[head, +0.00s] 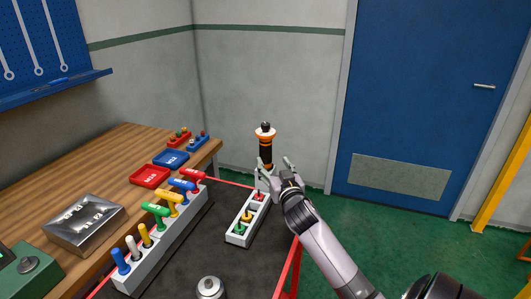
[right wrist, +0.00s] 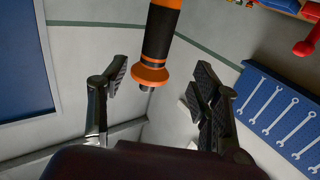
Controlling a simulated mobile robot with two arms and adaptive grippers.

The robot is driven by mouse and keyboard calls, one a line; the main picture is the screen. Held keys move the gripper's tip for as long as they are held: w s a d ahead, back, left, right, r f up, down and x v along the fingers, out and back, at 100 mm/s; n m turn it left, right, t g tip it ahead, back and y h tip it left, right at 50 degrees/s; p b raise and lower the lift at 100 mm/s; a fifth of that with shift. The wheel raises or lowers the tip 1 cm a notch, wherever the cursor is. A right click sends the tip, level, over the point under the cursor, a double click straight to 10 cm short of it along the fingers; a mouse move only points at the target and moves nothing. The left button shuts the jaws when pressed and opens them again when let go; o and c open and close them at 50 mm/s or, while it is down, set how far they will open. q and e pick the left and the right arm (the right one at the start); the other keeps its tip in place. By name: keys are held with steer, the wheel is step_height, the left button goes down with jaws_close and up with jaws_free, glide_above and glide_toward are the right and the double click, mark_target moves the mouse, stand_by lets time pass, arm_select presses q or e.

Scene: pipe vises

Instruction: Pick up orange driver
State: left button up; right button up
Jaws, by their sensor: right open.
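The orange driver (head: 265,148), an orange and black tool with a collar near its top, stands upright at the far end of the dark work surface. My right gripper (head: 275,167) is open close to it, at the height of its lower part. In the right wrist view the driver (right wrist: 160,38) shows between and beyond the two spread fingers of the right gripper (right wrist: 160,82), with no clear contact. Its lower end is partly hidden by the gripper in the head view. My left gripper is not in view.
A grey rack with coloured T-handles (head: 160,235) stands left of the arm. A small grey block with coloured pegs (head: 240,236) lies just below the gripper. Red tray (head: 150,176), blue tray (head: 170,159) and a metal box (head: 86,222) sit on the wooden bench.

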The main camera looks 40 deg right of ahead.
mark_target(267, 149)
steer(key=x, duration=0.5)
steer(key=shift+f, duration=0.1)
steer(key=shift+w+d+p, duration=0.35)
steer(key=shift+w, duration=0.2)
steer(key=shift+w+d, duration=0.15)
steer(key=shift+w, duration=0.1)
steer(key=x, duration=0.2)
steer(key=p+x, duration=0.1)
steer(key=shift+d+r, duration=0.25)
steer(key=shift+w+d, duration=0.25)
steer(key=shift+w, duration=0.3)
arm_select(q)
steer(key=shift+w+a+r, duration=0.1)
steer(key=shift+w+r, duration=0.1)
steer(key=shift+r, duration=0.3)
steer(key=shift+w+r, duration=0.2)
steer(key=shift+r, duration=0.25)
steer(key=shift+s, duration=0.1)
arm_select(e)
steer(key=shift+c, duration=0.6)
steer(key=shift+c, duration=0.6)
jaws_close()
